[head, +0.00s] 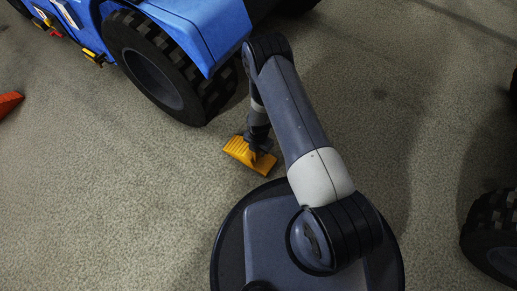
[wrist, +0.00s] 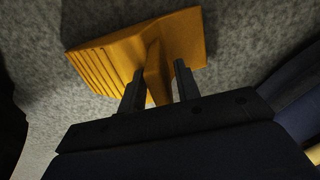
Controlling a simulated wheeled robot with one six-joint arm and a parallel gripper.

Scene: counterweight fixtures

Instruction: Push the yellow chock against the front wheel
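The yellow chock (head: 243,153) lies on the floor in front of my base, apart from the front wheel (head: 158,72) of the blue vehicle. The wheel is up and left of it in the head view. The chock has a ribbed sloping face and an upright fin. In the wrist view the chock (wrist: 110,55) fills the upper middle. My gripper (wrist: 160,75) has one finger on each side of the fin, with narrow gaps that look free. It points down at the chock in the head view (head: 257,152), where the arm hides part of it.
The blue vehicle (head: 208,30) stands at the upper left. An orange object (head: 9,103) lies at the left edge. Another dark tyre (head: 492,232) is at the lower right. The floor (head: 130,190) left of the chock is clear.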

